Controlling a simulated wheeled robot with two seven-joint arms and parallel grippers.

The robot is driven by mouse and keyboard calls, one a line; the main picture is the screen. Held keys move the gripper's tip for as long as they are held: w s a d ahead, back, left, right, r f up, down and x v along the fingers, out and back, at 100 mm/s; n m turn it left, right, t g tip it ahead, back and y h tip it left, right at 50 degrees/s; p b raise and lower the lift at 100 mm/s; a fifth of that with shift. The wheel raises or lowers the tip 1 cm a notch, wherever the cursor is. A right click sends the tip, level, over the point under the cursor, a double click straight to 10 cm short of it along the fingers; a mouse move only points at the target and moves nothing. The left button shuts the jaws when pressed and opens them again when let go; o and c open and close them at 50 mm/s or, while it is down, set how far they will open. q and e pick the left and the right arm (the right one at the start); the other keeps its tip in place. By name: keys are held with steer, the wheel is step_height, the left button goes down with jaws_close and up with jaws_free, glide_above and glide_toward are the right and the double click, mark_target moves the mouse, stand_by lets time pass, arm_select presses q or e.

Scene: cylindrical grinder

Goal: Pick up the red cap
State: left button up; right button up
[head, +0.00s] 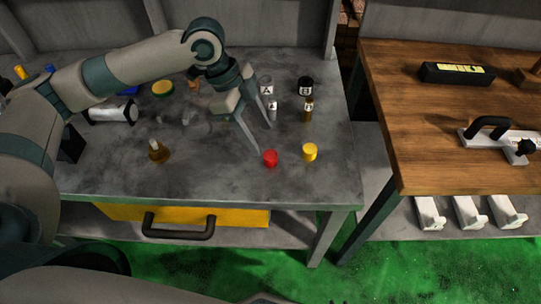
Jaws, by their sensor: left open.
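The red cap (270,158) stands on the grey metal table (210,180) near its front edge. My left gripper (265,138) is above the table, open, with its two long fingers pointing down toward the cap. One fingertip appears close to the cap's left side in the picture; I cannot tell if it touches. The other finger ends behind the cap, higher in the picture. Nothing is between the fingers that I can make out. My right gripper is not in view.
A yellow cap (309,152) stands just right of the red one. Bottles labelled A (272,110) and B (305,86) stand behind. A brown flask (158,151) is to the left. The table's front right is clear. A wooden bench (430,150) stands to the right.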

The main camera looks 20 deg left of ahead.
mark_target(270, 155)
arm_select(q)
steer(key=shift+d+f, duration=0.3)
steer(key=shift+f, duration=0.3)
steer(key=shift+p+x, duration=0.5)
steer(key=shift+x, duration=2.05)
steer(key=shift+s, duration=0.15)
steer(key=c, duration=1.1)
